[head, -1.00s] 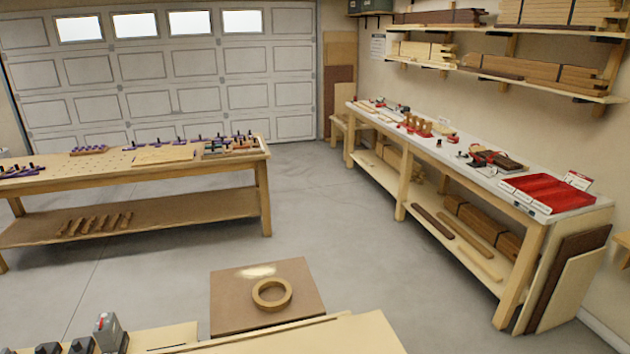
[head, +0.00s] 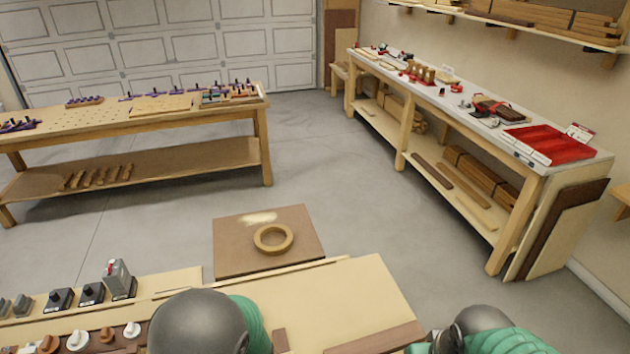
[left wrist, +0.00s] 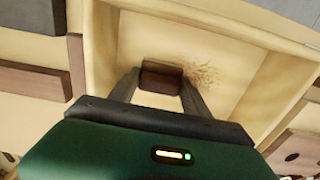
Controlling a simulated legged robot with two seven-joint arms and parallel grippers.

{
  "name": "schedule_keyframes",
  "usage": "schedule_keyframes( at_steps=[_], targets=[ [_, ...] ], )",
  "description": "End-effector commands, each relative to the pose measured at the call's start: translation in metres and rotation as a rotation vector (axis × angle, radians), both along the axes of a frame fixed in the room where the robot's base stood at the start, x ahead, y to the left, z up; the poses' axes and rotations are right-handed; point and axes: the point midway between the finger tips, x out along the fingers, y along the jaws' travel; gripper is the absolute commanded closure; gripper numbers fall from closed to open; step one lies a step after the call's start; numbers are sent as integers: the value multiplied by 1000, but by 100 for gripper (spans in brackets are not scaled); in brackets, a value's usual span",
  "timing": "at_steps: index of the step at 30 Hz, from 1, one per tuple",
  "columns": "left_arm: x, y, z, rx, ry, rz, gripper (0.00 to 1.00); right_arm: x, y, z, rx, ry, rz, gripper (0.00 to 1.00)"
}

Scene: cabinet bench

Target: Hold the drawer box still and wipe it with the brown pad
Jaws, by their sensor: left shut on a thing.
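The brown pad (left wrist: 162,76) is a small dark brown block in the left wrist view. My left gripper (left wrist: 160,85) is shut on it, with one finger on each side. The pale wooden drawer box (left wrist: 236,78) lies around and beneath the pad, with raised walls. A brown speckled patch (left wrist: 203,74) lies on its floor, just right of the pad. I cannot tell whether the pad touches the floor. In the head view both my arms show at the bottom edge, but neither gripper shows there.
The pale bench top (head: 370,292) is in front of me, with switches and knobs (head: 92,292) at its left. A brown strip (head: 378,340) lies at the front right.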

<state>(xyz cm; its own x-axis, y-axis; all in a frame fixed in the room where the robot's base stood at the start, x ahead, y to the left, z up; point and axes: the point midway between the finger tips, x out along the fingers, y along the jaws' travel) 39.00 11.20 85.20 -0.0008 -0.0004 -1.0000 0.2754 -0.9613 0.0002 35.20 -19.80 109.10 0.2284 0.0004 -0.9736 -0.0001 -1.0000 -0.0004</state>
Motion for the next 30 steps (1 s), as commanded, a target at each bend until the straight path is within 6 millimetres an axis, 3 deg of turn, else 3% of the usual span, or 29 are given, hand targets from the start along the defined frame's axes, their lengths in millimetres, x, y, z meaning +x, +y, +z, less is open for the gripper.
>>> schedule_keyframes(
  at_steps=[21, 30],
  targets=[
    [1, 0, 77, 0, -2, -1, 96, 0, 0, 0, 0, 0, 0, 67],
    [0, 0, 80, 0, 0, 0, 96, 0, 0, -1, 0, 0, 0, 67]
  ],
)
